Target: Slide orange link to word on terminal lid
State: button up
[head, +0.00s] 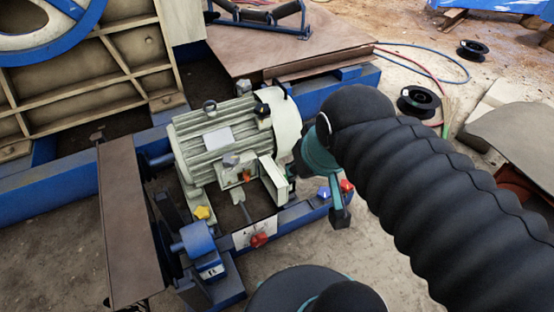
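A pale grey-green ribbed motor (215,140) stands on the blue frame in the middle of the head view. Its terminal box (232,177) faces me, with a small orange piece (246,175) in it that looks like the orange link. A pale upright plate (273,180) beside the box may be the terminal lid; I cannot read a word on it. My gripper (339,215) hangs to the right of the box, apart from it. Its teal and dark fingers are seen from the side and partly hidden by my arm, so their opening is unclear.
Yellow (202,212), red (259,240) and blue (323,192) knobs sit around the motor base. A brown guard plate (130,220) stands at left. My black-sleeved arm covers the right side. Cable reels (418,101) lie on the ground behind.

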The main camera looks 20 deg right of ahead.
aim_at(245, 174)
jog(key=k, duration=0.45)
jog(key=z, duration=1.6)
jog(key=i, duration=1.65)
jog(key=u, duration=2.95)
